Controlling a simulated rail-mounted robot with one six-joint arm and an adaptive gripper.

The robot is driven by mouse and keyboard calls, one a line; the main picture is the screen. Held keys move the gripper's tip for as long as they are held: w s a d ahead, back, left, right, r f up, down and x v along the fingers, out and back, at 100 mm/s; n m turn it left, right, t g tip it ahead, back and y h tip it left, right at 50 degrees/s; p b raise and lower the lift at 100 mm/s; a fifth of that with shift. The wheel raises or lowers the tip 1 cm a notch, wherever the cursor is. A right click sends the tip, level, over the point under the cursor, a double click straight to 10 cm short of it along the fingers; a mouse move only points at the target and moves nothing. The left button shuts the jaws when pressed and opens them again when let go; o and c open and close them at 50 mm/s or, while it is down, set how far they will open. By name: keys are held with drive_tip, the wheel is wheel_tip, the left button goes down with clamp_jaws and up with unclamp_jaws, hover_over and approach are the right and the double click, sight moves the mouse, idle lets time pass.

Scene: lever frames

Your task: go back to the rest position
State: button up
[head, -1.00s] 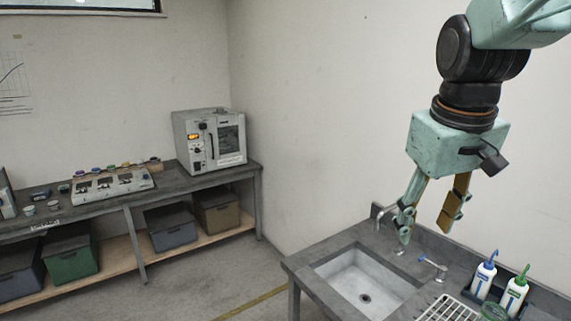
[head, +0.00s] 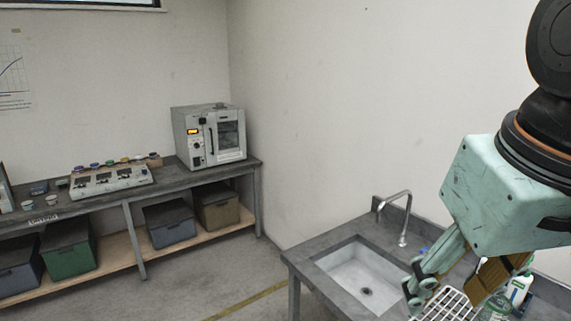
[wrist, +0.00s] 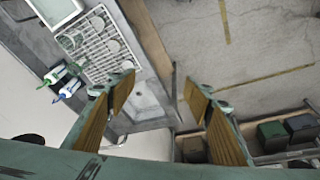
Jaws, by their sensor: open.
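My gripper (head: 455,288) is in the lower right of the head view, in front of the sink bench, pointing down and to the left. In the wrist view its two fingers (wrist: 161,92) stand wide apart with nothing between them. The gripper is open and empty. In the head view it partly hides the drying rack and the wash bottles.
The sink (head: 365,280) with its faucet (head: 404,220) is left of my gripper. A wire rack (head: 447,303) lies beside it. Wash bottles (wrist: 60,82) show in the wrist view. An oven (head: 210,137) stands on the far bench (head: 185,183). Open floor (head: 235,285) lies between.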

drive_tip(key=s+a+f+b, duration=0.1)
drive_tip(key=s+f, duration=0.2)
drive_tip(key=s, duration=0.3)
drive_tip(key=shift+s+a+m, duration=0.2)
drive_tip(key=shift+s+m, duration=0.05)
drive_tip(key=shift+m, duration=0.05)
idle(1.0)
